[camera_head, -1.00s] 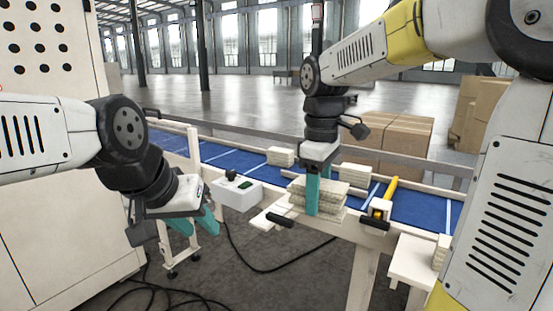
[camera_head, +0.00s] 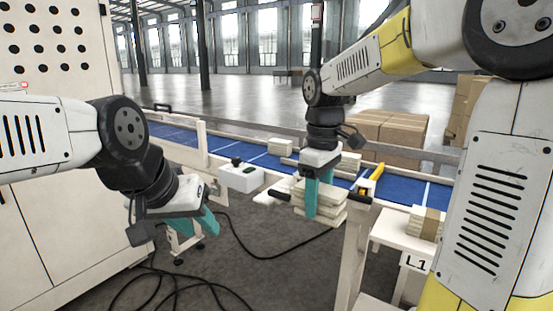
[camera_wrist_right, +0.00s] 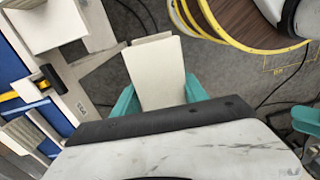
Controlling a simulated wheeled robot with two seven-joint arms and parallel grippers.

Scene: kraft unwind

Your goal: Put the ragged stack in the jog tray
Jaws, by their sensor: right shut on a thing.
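The ragged stack (camera_head: 330,213) is a pile of pale sheets in uneven layers. My right gripper (camera_head: 318,200) is shut on it and holds it in front of the conveyor's near edge. In the right wrist view the stack (camera_wrist_right: 158,72) sits between the teal fingers, its flat top facing the camera, with dark floor around it. My left gripper (camera_head: 200,222) is empty and open, low at the left over the floor. I cannot tell for certain which piece is the jog tray; a pale ledge with black knobs (camera_head: 268,197) lies partly behind the stack.
The blue conveyor (camera_head: 400,189) runs behind, with other pale stacks (camera_head: 281,146) on it. A yellow-handled tool (camera_head: 372,177) lies on its near rail. A white stand marked L1 (camera_head: 392,231) holds a banded stack (camera_head: 427,224). A white box (camera_head: 240,178) is left of the stack.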

